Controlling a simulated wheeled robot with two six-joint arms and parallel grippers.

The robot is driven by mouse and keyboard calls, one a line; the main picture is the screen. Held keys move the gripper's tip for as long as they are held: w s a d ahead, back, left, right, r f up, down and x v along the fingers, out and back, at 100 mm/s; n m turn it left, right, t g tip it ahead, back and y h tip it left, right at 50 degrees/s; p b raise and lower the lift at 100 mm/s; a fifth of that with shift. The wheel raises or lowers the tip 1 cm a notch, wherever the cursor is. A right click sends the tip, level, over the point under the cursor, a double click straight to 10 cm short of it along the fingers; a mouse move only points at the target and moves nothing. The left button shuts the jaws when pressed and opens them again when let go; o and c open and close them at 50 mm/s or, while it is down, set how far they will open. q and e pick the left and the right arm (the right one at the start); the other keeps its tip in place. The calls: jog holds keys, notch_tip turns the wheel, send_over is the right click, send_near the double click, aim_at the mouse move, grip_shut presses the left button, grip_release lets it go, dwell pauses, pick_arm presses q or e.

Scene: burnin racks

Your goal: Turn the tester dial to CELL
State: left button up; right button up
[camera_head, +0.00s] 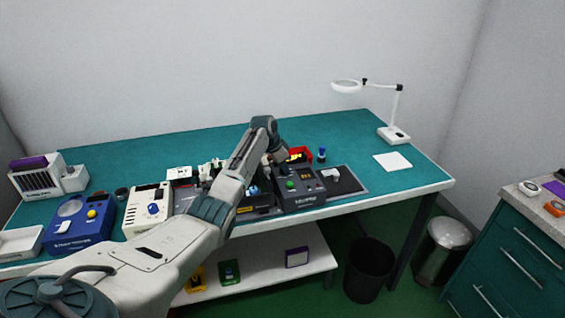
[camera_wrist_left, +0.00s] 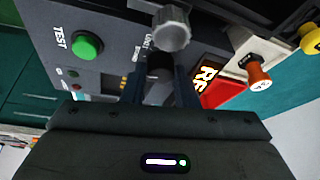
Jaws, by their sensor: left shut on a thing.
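The dark grey tester (camera_head: 300,199) stands near the front edge of the green table, and it fills the upper part of the left wrist view (camera_wrist_left: 112,65). Its green TEST button (camera_wrist_left: 87,45) shows at left there. My left gripper (camera_head: 281,160) reaches down over the tester's back part, and its fingers (camera_wrist_left: 160,78) are closed around a black knob (camera_wrist_left: 160,66), seemingly the dial. A grey round knob (camera_wrist_left: 172,30) stands just beyond the fingertips. Only part of the panel lettering shows, so I cannot tell the dial's setting. My right gripper is not in view.
A cream instrument (camera_head: 148,208) and a blue instrument (camera_head: 78,224) stand to the left. A white lamp (camera_head: 394,133) stands at the right. The table's back is clear.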

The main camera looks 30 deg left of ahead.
pick_arm(q)
jog(key=n+p, duration=0.1)
jog(key=n+y+p, duration=0.1)
jog(key=n+p, duration=0.1)
jog(key=shift+d+r+n, duration=0.1)
jog(key=shift+r+n, duration=0.15)
jog(key=shift+n, duration=0.05)
jog(key=n+y+p, duration=0.1)
jog(key=n+p, duration=0.1)
jog(key=n, duration=0.1)
jog(key=shift+d+f+n+y, duration=0.1)
jog(key=shift+n+y, duration=0.2)
jog(key=shift+y, duration=0.1)
jog(key=n+p, duration=0.1)
jog(key=n, duration=0.1)
jog(key=shift+w+n+y, duration=0.1)
jog(key=shift+n+y, duration=0.2)
jog(key=shift+y, duration=0.1)
jog(key=shift+f+n+g+y, duration=0.1)
jog(key=shift+n+g+y, duration=0.55)
jog(key=shift+n, duration=1.25)
jog(key=o, duration=1)
jog(key=shift+d, duration=0.1)
jog(key=b+v, duration=0.3)
jog(key=v, duration=0.7)
jog(key=shift+d+r, duration=0.1)
jog(key=shift+r, duration=0.25)
